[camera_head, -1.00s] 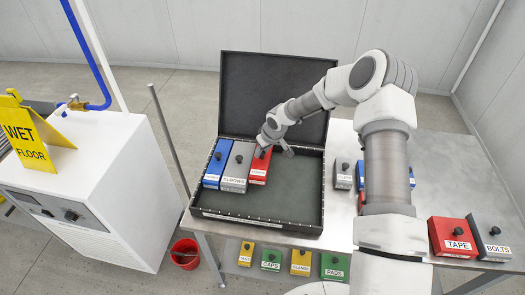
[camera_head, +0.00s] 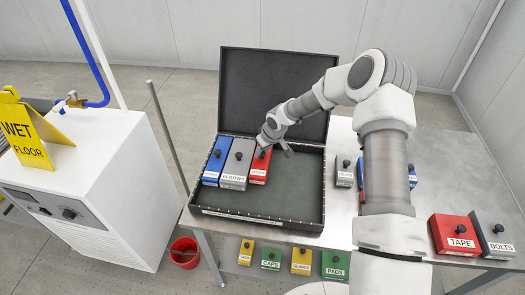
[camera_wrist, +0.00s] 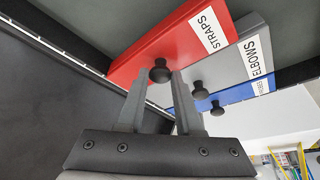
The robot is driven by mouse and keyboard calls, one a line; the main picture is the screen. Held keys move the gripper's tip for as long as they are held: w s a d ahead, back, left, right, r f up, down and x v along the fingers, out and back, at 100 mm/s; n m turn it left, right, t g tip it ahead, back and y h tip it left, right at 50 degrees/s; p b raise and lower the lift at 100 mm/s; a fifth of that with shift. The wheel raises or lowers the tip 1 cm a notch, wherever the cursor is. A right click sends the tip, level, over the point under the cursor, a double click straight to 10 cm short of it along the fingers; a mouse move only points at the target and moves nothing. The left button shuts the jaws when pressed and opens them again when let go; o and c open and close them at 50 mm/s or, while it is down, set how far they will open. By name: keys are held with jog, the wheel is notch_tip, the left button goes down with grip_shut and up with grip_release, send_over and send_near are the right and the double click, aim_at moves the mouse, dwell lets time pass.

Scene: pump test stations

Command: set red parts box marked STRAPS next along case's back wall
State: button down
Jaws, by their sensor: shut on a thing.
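The red box marked STRAPS (camera_head: 259,168) is inside the black case (camera_head: 313,222), with its far end near the case's back wall. It lies right of the grey ELBOWS box (camera_head: 237,165), which is right of a blue box (camera_head: 216,162). In the wrist view the red box (camera_wrist: 165,48) lies close along the grey box (camera_wrist: 232,65); I cannot tell whether they touch. My gripper (camera_wrist: 160,78) is shut on the red box's black knob (camera_wrist: 160,70). In the head view my gripper (camera_head: 266,146) partly covers the box's far end.
The case lid (camera_head: 270,90) stands open behind. The case floor right of the red box is bare. A grey box (camera_head: 345,171) and a partly hidden blue box stand right of the case on the metal table (camera_head: 440,165). The TAPE (camera_head: 455,236) and BOLTS (camera_head: 492,236) boxes are farther right.

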jog(key=shift+f+b, duration=0.3)
jog(key=shift+b, duration=0.05)
dwell(0.4)
jog(key=c, duration=0.5)
grip_release()
jog(key=v, duration=1.7)
jog(key=shift+s+d+r, duration=0.1)
jog(key=shift+s+r, duration=0.05)
